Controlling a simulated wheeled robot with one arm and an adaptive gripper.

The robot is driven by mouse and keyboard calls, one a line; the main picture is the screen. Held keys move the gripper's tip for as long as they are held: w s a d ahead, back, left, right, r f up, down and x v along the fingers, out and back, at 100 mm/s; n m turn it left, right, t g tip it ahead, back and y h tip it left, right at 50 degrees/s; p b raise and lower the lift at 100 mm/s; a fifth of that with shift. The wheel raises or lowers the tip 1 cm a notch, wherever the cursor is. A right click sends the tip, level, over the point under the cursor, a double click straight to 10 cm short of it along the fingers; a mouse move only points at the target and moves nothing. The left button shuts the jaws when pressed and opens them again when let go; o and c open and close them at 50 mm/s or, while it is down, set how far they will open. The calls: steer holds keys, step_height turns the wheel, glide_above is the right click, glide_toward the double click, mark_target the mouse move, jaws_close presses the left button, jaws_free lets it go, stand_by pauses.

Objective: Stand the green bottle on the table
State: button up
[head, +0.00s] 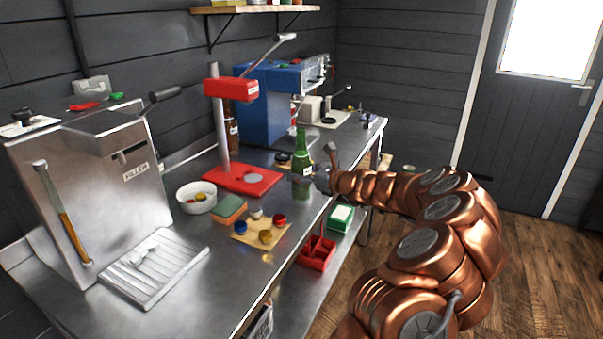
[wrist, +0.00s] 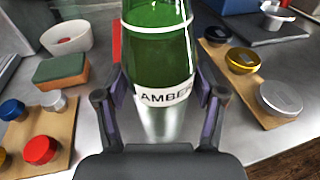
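The green bottle (head: 301,152) is upright at the right edge of the steel table (head: 262,212). In the wrist view the bottle (wrist: 160,55) fills the top middle, with a white "AMBER" label low on it. My gripper (wrist: 161,82) has a finger against each side of the bottle around label height, and looks shut on it. In the head view my gripper (head: 318,179) reaches the bottle from the right, partly hidden by my arm. A pale reflection shows under the bottle. I cannot tell whether its base touches the table.
Left of the bottle are a red press (head: 240,180), a white bowl (head: 196,197), a sponge (head: 230,208) and a board (head: 262,231) with several coloured caps. A steel filler machine (head: 92,190) stands farther left. Red (head: 316,252) and green (head: 341,216) bins sit below the table edge.

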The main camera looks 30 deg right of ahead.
steer(key=shift+o, duration=0.9)
steer(key=shift+s+r, duration=0.1)
steer(key=shift+r, duration=0.05)
steer(key=b+v, duration=0.1)
steer(key=v, duration=1)
steer(key=shift+s, duration=0.4)
steer(key=shift+d, duration=0.1)
